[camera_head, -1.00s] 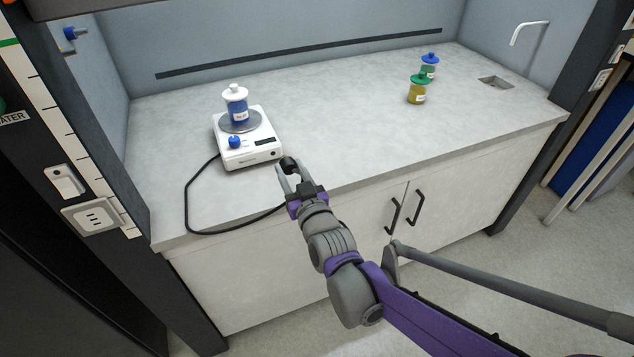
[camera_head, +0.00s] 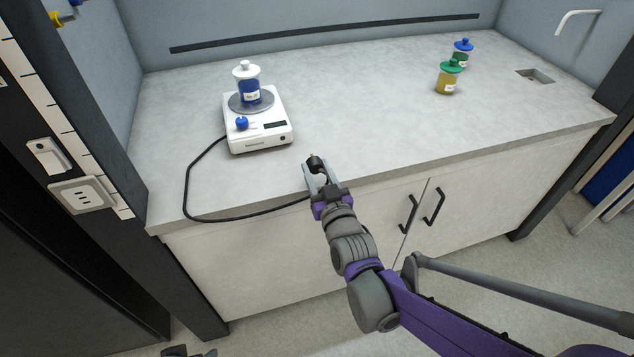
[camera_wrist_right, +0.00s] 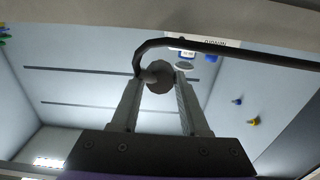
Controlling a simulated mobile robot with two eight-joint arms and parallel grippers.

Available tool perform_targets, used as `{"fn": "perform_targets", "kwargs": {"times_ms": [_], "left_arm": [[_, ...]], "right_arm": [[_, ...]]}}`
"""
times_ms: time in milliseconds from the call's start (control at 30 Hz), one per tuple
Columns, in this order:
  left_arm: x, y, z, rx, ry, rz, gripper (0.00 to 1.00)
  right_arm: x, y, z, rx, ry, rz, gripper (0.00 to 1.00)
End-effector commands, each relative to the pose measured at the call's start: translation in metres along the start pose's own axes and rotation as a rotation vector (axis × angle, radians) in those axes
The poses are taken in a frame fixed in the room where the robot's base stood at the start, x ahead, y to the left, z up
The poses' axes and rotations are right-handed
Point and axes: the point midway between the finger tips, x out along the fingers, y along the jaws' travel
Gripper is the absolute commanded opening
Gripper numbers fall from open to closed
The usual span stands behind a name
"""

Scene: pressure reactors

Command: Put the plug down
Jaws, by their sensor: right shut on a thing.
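The black plug (camera_head: 316,162) is held between the fingertips of my right gripper (camera_head: 317,172), just above the front part of the worktop. In the right wrist view the dark round plug (camera_wrist_right: 159,78) sits between the two grey fingers of the right gripper (camera_wrist_right: 158,88). Its black cable (camera_head: 187,190) runs in a loop over the worktop to the white hotplate stirrer (camera_head: 262,140). I cannot tell whether the plug touches the worktop. A small dark grey part at the bottom edge of the head view may be my left gripper; its fingers cannot be made out.
A blue-filled bottle (camera_head: 247,86) stands on the hotplate. A yellow bottle with a green lid (camera_head: 447,78) and a blue-lidded bottle (camera_head: 462,54) stand at the back right, near a small sink (camera_head: 536,76). A socket (camera_head: 84,195) is on the left post. The middle worktop (camera_head: 370,110) is clear.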

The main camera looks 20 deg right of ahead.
Motion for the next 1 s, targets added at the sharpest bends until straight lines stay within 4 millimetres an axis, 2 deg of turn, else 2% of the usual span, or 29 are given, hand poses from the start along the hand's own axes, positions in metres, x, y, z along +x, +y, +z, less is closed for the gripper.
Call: {"fn": "perform_targets", "kwargs": {"times_ms": [233, 633, 667, 700, 800, 1000], "left_arm": [[0.015, 0.000, 0.005, 0.000, -0.005, 0.000, 0.72], [0.017, 0.000, 0.006, 0.000, -0.006, 0.000, 0.72], [0.017, 0.000, 0.006, 0.000, -0.006, 0.000, 0.72], [0.017, 0.000, 0.006, 0.000, -0.006, 0.000, 0.72], [0.016, 0.000, 0.006, 0.000, -0.006, 0.000, 0.72], [0.016, 0.000, 0.006, 0.000, -0.006, 0.000, 0.72]], "right_arm": [[0.001, 0.000, 0.034, 0.001, 0.000, 0.000, 0.00], [0.000, 0.000, 0.039, 0.000, 0.000, 0.000, 0.00], [0.000, 0.000, 0.038, 0.000, 0.000, 0.000, 0.48], [0.000, 0.000, 0.038, 0.000, 0.000, 0.000, 0.55], [0.000, 0.000, 0.038, 0.000, 0.000, 0.000, 0.73], [0.000, 0.000, 0.038, 0.000, 0.000, 0.000, 0.75]]}}
